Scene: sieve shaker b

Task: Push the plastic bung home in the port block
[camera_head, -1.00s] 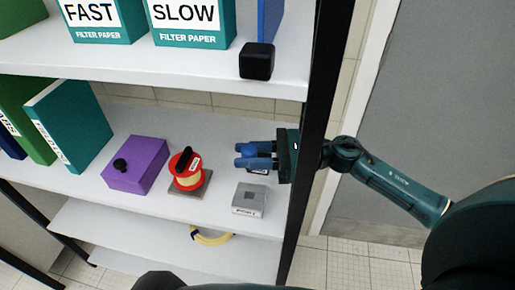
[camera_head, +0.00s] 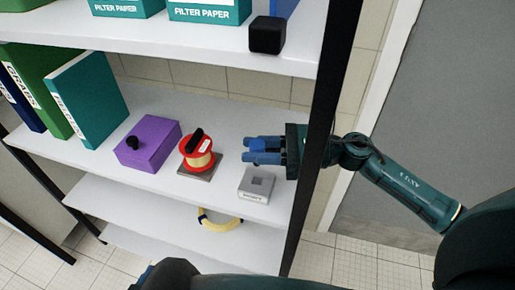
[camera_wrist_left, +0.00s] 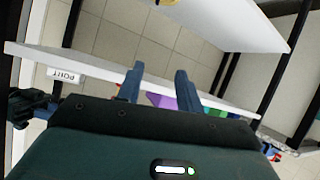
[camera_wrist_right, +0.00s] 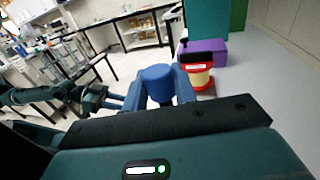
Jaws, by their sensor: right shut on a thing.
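My right gripper (camera_head: 256,150) reaches in from the right over the middle shelf, shut on the blue plastic bung (camera_wrist_right: 157,84), which sits between its fingertips in the right wrist view. The grey port block (camera_head: 257,185), with a square opening in its top and a white label on its front, stands on that shelf near the right post. The gripper and bung are above and just behind it in the picture, apart from it. My left gripper (camera_wrist_left: 158,87) has its fingers apart with nothing between them. An upside-down label (camera_wrist_left: 66,76) reading PORT shows in the left wrist view.
A red and yellow spool (camera_head: 198,152) on a grey plate stands left of the block, then a purple box (camera_head: 148,142) with a black knob. Binders (camera_head: 88,98) stand further left. A black post (camera_head: 322,130) borders the shelf. A black cube (camera_head: 267,35) is on the shelf above.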

